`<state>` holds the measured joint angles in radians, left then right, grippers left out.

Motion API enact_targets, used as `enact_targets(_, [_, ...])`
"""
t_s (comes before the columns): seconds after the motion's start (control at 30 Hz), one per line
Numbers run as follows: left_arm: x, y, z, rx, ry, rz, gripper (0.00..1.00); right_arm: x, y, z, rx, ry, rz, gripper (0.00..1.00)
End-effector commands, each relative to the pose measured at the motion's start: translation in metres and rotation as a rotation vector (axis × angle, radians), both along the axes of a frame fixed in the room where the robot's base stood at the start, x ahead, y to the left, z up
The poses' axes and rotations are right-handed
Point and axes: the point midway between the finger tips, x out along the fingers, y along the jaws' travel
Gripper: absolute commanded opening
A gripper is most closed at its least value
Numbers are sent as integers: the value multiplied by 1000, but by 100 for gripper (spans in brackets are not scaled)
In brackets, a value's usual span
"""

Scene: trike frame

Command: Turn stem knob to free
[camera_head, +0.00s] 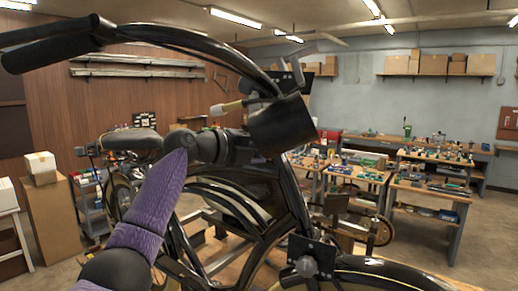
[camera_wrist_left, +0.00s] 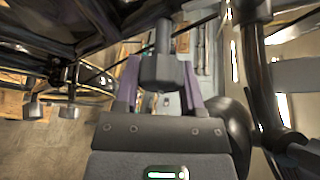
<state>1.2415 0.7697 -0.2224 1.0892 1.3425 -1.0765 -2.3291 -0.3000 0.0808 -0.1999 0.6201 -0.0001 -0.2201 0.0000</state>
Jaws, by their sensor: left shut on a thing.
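The stem knob (camera_wrist_left: 162,68) shows in the left wrist view as a grey block on a dark shaft. It sits between the two purple fingers of my left gripper (camera_wrist_left: 160,88), which is shut on it. In the head view my left arm comes up from the lower left, and the left gripper (camera_head: 258,157) reaches in beside the stem of the black trike frame (camera_head: 299,205), below the handlebar (camera_head: 190,38). The knob itself is hidden there behind the gripper and a black cylinder (camera_head: 283,123). My right gripper is in neither view.
A black saddle (camera_head: 133,140) is behind my left arm. A pale-tipped lever (camera_head: 228,106) sticks out just above the gripper. The front fender (camera_head: 400,272) fills the lower right. Workbenches with tools (camera_head: 432,188) stand farther back on the right, with open floor beside them.

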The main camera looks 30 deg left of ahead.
Motion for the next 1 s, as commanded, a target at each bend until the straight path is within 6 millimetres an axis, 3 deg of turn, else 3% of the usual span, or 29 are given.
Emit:
enact_targets(0.23, [0, 0, -1, 2, 2, 0, 0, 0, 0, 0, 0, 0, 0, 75])
enact_targets(0.27, [0, 0, -1, 2, 2, 0, 55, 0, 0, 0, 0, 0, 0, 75])
enact_targets(0.4, [0, 0, -1, 2, 1, 0, 85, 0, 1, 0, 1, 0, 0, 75])
enact_targets(0.73, [-4, 3, -1, 0, -1, 2, 86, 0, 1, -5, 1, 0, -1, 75])
enact_targets(1.0, [-63, 27, 6, 3, -2, 3, 86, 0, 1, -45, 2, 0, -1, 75])
